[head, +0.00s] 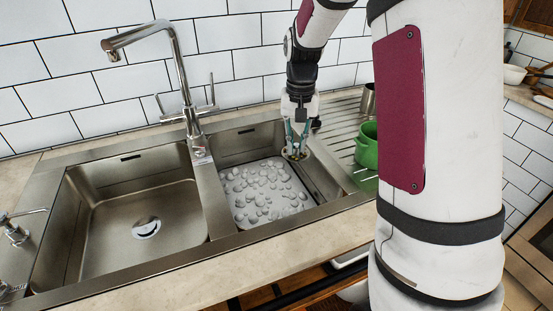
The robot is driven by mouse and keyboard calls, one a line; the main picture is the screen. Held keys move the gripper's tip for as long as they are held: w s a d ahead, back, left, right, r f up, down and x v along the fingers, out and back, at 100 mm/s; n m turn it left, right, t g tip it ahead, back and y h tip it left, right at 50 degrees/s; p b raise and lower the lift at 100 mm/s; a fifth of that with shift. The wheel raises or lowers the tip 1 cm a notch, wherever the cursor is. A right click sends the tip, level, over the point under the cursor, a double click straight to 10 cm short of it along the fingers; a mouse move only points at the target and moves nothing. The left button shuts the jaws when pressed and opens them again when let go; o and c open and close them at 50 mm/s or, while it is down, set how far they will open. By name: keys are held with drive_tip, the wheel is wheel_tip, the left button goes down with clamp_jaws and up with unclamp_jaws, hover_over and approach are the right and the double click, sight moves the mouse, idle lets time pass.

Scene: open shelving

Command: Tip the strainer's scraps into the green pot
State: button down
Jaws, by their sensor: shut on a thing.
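My gripper (296,146) points down over the right side of the right-hand sink basin. It is shut on a small round strainer (294,156), which looks about level. The strainer's rim shows below the fingers; its contents are too small to make out clearly. The green pot (366,154) stands on the ribbed drainboard to the right of my gripper. My arm hides part of the pot's right side.
The right basin (234,147) holds whitish water or foam with many rounded blobs. The left basin (152,204) is empty. A tall faucet (183,75) stands behind the divider. A metal cup (368,100) stands behind the pot.

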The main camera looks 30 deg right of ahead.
drive_tip(key=s+d+r+m+p, duration=0.3)
drive_tip(key=d+r+m+p, duration=0.15)
drive_tip(key=d+r, duration=0.5)
drive_tip(key=s+d+r+m+p, duration=0.35)
drive_tip(key=d+r+p, duration=0.25)
drive_tip(key=d, duration=0.7)
drive_tip(key=a+f+h, duration=0.2)
drive_tip(key=f+h, duration=0.1)
drive_tip(key=h, duration=0.8)
drive_tip(key=a+f+g+h+p, duration=0.1)
drive_tip(key=a+f+h, duration=0.1)
drive_tip(key=h, duration=0.9)
drive_tip(key=shift+w+a+f, duration=0.3)
drive_tip(key=shift+f, duration=0.6)
drive_tip(key=shift+m+h, duration=0.3)
drive_tip(key=shift+s+r+p, duration=0.1)
drive_tip(key=shift+r+p, duration=0.05)
drive_tip(key=shift+p, duration=0.25)
